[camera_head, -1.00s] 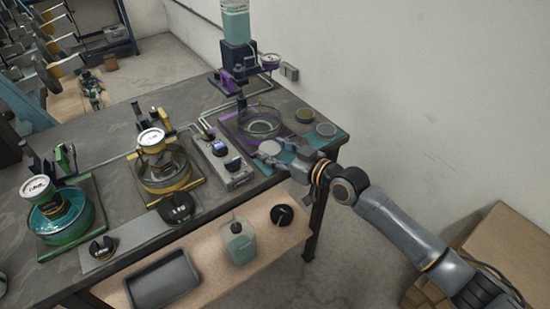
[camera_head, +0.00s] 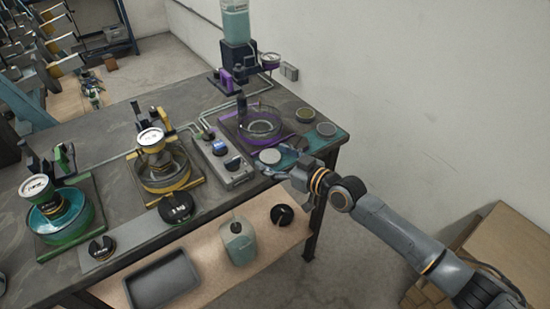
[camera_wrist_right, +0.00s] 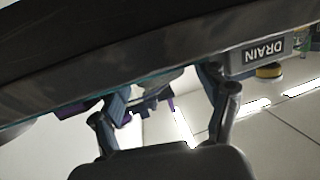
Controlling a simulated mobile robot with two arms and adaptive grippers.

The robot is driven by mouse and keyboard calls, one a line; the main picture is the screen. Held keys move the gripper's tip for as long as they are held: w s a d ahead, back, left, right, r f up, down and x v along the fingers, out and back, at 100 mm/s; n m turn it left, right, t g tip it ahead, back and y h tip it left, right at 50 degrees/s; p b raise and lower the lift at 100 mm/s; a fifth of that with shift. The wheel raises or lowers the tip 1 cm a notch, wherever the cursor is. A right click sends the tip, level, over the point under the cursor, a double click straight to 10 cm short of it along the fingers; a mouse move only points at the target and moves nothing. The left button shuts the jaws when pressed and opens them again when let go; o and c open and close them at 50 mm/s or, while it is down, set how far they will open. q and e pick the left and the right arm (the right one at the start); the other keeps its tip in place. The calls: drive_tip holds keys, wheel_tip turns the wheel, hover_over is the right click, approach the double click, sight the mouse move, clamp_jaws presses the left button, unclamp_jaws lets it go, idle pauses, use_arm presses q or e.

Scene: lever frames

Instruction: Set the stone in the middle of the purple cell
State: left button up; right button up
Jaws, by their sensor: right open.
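The purple cell (camera_head: 229,123), a purple-edged plate with a clear round dish (camera_head: 261,124), is at the back right of the bench. I cannot tell for sure which is the stone. My right gripper (camera_head: 282,165) is open, close beside the pale disc at the bench's front edge; I cannot tell if they touch. The wrist view shows its spread fingers (camera_wrist_right: 165,100) with no held disc visible. My left gripper is not in view.
A control box (camera_head: 222,160) with knobs stands left of the purple cell. A yellow cell (camera_head: 186,180) and a green cell (camera_head: 88,225) are further left. A lower shelf holds a tray (camera_head: 162,280) and bottle (camera_head: 238,240).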

drive_tip(key=shift+r, duration=0.1)
drive_tip(key=shift+s+d, duration=0.25)
drive_tip(key=shift+d, duration=0.05)
drive_tip(key=b+v, duration=0.1)
drive_tip(key=v, duration=1.2)
drive_tip(key=shift+w+d+r+b, duration=0.15)
drive_tip(key=shift+d+r+b, duration=0.05)
drive_tip(key=shift+b, duration=0.2)
